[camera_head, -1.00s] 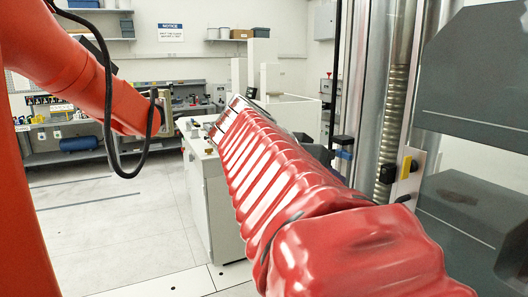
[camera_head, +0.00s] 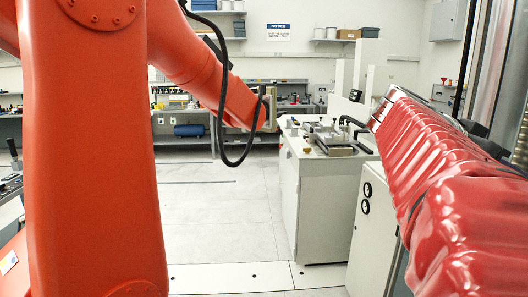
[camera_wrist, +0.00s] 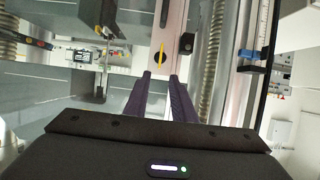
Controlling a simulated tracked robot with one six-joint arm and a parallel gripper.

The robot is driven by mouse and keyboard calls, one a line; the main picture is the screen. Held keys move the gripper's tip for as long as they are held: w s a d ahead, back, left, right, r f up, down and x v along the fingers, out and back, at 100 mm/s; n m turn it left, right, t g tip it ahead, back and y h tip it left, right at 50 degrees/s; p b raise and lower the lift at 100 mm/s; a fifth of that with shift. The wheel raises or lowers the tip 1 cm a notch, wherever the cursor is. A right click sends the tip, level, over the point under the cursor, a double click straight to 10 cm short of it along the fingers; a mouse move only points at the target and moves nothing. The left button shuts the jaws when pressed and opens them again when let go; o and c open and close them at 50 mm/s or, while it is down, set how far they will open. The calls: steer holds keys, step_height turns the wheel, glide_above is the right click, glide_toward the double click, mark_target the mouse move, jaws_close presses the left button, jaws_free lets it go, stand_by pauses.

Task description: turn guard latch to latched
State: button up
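The guard latch (camera_wrist: 160,56) shows in the wrist view as a narrow yellow handle on a dark round hub, mounted on a pale upright strip. The handle lies nearly along the strip. My gripper (camera_wrist: 161,76) has two dark purple fingers that stand apart with nothing visible between them. The fingers point at the strip, and the latch appears just beyond their tips; the exact gap is hard to tell. In the head view my gripper is not visible.
Beside the strip in the wrist view are a threaded column (camera_wrist: 214,88), a small display device (camera_wrist: 83,57) and a blue-and-black fitting (camera_wrist: 252,54). The head view shows a white cabinet (camera_head: 318,205) with tools on top, a blue roll (camera_head: 188,130) on a shelf, and open floor.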

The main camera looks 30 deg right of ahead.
steer(key=x, duration=1.1)
steer(key=shift+s+d+f, duration=0.2)
steer(key=shift+d+f, duration=0.05)
steer(key=shift+d, duration=0.05)
steer(key=shift+c, duration=0.5)
jaws_close()
